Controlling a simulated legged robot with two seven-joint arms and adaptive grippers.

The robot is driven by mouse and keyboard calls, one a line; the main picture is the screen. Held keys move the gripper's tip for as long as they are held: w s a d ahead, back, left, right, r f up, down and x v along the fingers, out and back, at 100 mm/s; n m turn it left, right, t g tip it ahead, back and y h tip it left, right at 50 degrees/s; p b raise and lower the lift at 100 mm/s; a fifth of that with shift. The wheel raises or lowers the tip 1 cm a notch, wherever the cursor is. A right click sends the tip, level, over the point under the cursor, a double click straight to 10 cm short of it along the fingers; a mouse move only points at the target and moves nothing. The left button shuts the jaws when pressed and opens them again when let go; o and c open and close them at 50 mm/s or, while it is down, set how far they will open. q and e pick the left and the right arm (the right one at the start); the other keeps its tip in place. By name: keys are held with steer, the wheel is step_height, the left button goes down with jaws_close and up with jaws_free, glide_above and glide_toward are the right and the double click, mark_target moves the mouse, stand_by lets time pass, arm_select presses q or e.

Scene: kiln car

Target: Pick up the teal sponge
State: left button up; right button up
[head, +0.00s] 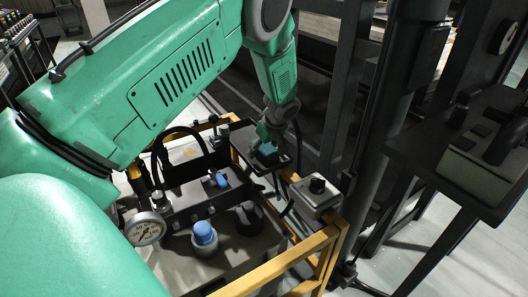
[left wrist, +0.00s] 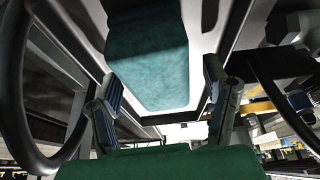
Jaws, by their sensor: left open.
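The teal sponge (head: 265,151) lies on a small dark tray (head: 284,163) at the back edge of the cart in the head view. My left gripper (head: 268,134) is right at it and hides part of it. In the left wrist view the sponge (left wrist: 148,65) is a large teal block between the two spread fingers of the left gripper (left wrist: 161,80). A gap shows between the sponge and the right-hand finger. Whether the other finger touches it I cannot tell. My right gripper is not in view.
A yellow-framed cart (head: 275,270) holds a gauge (head: 145,229), blue-capped fittings (head: 204,233) and black hoses. A grey box with a black knob (head: 316,198) stands right of the tray. Dark uprights (head: 385,100) rise close behind it. A control panel (head: 470,150) is at right.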

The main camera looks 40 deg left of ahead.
arm_select(q)
steer(key=shift+d, duration=0.25)
steer(key=c, duration=1.3)
steer(key=shift+o, duration=0.2)
steer(key=shift+a, duration=0.1)
steer(key=shift+r, duration=0.25)
step_height(320, 180, up, 10)
steer(key=p, duration=0.3)
